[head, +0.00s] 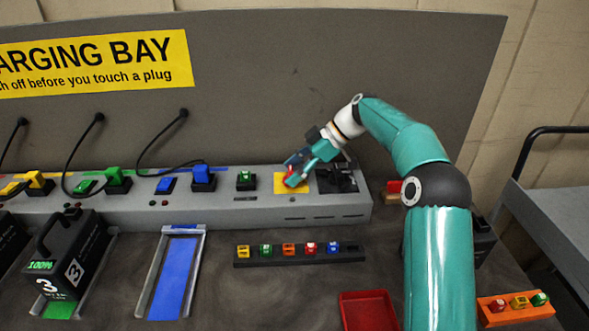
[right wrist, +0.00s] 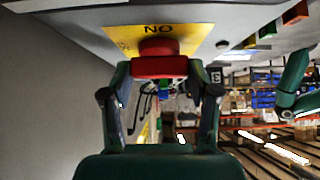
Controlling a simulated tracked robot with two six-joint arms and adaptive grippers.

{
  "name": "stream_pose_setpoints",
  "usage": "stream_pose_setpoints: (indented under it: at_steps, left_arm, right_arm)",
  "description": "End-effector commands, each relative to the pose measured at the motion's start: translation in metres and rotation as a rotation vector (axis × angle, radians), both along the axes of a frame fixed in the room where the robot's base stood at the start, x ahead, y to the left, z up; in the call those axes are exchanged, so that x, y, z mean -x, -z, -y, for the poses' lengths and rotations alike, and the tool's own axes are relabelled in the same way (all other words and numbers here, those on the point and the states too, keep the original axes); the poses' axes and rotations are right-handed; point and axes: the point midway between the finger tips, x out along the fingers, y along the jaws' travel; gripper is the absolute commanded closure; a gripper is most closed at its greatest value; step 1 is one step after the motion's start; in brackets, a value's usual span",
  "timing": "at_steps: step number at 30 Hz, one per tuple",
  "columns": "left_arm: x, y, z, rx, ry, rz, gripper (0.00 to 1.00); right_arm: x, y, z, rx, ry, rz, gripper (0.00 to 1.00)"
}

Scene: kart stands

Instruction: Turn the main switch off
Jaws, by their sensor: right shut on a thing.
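The main switch is a red handle (head: 290,173) on a yellow plate (head: 279,187) on top of the grey console. My right gripper (head: 296,176) reaches down to it from the right and covers part of it. In the right wrist view, the red handle (right wrist: 160,67) lies as a bar across between the two fingers, and the right gripper (right wrist: 160,75) is shut on it. The yellow plate (right wrist: 196,40) behind it shows letters that read "NO" in this view. My left gripper is not in view.
Left of the switch, the console (head: 260,211) carries green, blue and yellow plugs with black cables. A black socket block (head: 337,179) sits just right of it.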

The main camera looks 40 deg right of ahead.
Motion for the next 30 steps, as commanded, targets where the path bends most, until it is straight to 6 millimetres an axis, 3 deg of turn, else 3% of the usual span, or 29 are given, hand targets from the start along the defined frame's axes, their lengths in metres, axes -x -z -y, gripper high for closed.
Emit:
stream_pose_setpoints:
  at_steps: [1, 2, 6, 19, 30]
  left_arm:
    - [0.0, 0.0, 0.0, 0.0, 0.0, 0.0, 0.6]
    - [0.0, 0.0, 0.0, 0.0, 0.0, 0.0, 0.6]
    - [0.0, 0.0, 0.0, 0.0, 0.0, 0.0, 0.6]
    - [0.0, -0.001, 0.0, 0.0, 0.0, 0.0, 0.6]
    - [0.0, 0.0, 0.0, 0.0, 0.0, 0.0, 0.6]
  right_arm:
    - [0.001, 0.002, 0.001, 0.004, -0.002, -0.003, 0.74]
    - [0.001, 0.002, 0.001, 0.004, -0.001, -0.003, 0.36]
    - [0.001, 0.001, 0.001, 0.003, -0.001, -0.003, 0.15]
    - [0.002, -0.005, 0.005, 0.002, 0.002, 0.001, 0.15]
    - [0.022, -0.041, 0.038, 0.002, 0.003, 0.0, 0.15]
